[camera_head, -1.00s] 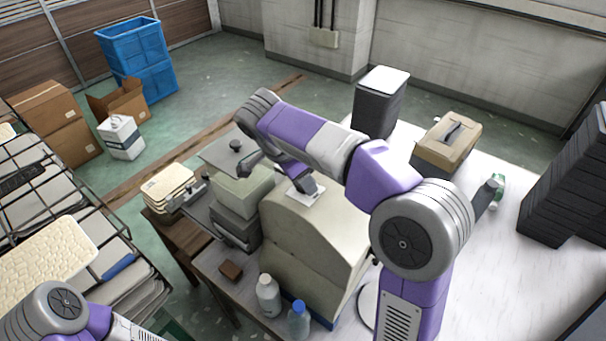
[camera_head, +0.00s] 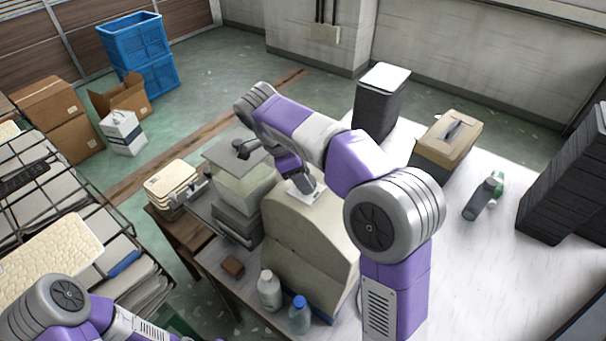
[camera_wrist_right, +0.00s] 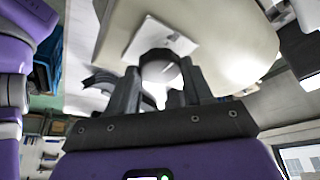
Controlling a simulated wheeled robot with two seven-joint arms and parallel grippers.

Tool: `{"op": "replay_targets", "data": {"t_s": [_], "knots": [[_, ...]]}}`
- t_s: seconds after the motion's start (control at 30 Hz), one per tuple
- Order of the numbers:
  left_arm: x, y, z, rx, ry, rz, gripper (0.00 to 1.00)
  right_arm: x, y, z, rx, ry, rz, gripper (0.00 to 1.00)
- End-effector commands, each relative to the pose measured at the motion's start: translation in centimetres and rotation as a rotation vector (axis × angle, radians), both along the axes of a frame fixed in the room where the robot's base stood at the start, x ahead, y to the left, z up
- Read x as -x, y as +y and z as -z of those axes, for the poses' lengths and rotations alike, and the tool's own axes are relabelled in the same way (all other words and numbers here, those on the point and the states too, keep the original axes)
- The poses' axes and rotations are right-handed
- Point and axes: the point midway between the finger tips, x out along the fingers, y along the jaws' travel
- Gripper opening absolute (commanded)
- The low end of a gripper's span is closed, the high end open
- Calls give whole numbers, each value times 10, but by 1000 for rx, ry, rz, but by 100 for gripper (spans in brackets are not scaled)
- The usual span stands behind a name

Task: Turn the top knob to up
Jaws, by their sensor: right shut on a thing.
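A white panel plate (camera_head: 310,196) lies on the sloping top of a beige housing (camera_head: 312,240). In the right wrist view the plate (camera_wrist_right: 184,42) carries a round grey knob (camera_wrist_right: 159,66). My right gripper (camera_head: 299,182) reaches down to the plate. In the right wrist view its dark fingers (camera_wrist_right: 161,80) are shut on the knob, one on each side. The knob is partly hidden between the fingers, and I cannot tell which way it points. My left arm shows at the bottom left of the head view; its gripper is out of view.
Two bottles (camera_head: 269,290) (camera_head: 299,315) stand in front of the housing. Grey boxes (camera_head: 236,222) stand to its left. A tan case (camera_head: 446,138), a black bin (camera_head: 380,103) and a lying bottle (camera_head: 483,197) are to the right. The white table (camera_head: 450,265) is clear at the right front.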

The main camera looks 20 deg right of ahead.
Motion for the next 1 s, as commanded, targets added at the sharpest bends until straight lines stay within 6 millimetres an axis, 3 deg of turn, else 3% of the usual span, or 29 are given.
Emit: {"op": "replay_targets", "data": {"t_s": [0.17,0.2,0.37,0.67,1.0], "knots": [[0,0,0,0,0,0,0,0,1,2,-2,4,1,20],[0,0,0,0,0,0,0,0,1,2,-2,4,1,53],[0,0,0,0,0,0,0,0,1,1,-2,3,0,75],[0,0,0,0,0,0,0,0,1,-2,0,0,-1,75],[0,0,-10,0,0,0,0,-6,20,-47,-1,-1,-1,75]]}}
